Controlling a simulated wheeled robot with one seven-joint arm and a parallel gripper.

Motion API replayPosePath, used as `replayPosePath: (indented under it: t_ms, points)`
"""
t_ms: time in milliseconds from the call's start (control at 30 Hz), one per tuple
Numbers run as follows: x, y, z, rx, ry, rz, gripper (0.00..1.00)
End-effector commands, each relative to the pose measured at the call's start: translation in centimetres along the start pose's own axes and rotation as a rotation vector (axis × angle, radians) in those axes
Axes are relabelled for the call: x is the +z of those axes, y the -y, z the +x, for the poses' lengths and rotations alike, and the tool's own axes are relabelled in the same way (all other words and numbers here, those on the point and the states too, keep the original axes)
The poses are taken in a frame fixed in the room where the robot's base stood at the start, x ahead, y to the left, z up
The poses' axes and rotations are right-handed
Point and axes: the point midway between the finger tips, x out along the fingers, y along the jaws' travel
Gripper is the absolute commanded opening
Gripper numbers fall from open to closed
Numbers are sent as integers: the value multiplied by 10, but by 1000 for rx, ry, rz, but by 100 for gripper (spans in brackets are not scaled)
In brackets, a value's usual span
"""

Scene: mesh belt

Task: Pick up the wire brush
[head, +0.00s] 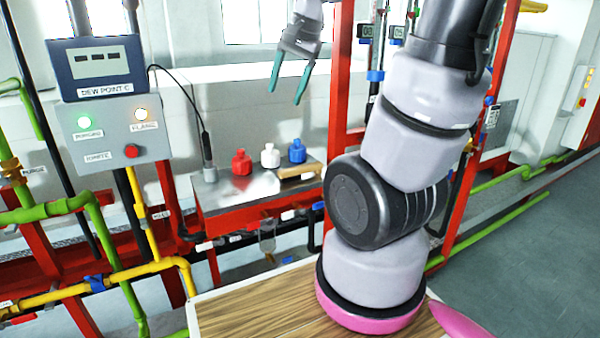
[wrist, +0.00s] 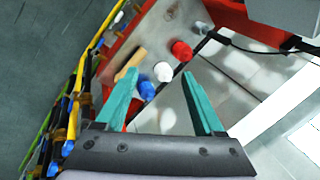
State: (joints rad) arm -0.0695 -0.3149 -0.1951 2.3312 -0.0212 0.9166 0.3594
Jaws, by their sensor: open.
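A small tan wooden bar (head: 298,173) lies at the right end of a metal shelf, in front of the blue bottle. It looks like the wire brush, but I cannot make out bristles. In the wrist view the tan bar (wrist: 131,62) shows beyond the left fingertip, partly behind it. My gripper (head: 289,90) is open and empty, with teal fingers pointing down, well above the shelf. In the wrist view my gripper (wrist: 160,78) spans the bottles with its fingers wide apart.
Red (head: 241,163), white (head: 270,156) and blue (head: 297,151) bottles stand in a row on the metal shelf (head: 222,188). A grey probe (head: 209,172) with a black cable stands at its left. A red post (head: 341,80) rises right of the shelf.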

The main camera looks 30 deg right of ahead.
Motion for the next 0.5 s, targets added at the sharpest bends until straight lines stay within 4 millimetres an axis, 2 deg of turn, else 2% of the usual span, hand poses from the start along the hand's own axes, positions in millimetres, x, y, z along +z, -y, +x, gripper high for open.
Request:
replayPosePath:
  t_ms: [33, 167, 300, 400, 500]
  points:
    - [-14, -1, 18, 41, 21, 69, 70]
    - [-48, -8, 59, 142, 41, 258, 70]
    - [-80, -23, 104, 259, 32, 445, 70]
    - [-98, -35, 130, 328, 11, 548, 70]
    - [-109, -45, 148, 378, -10, 618, 70]
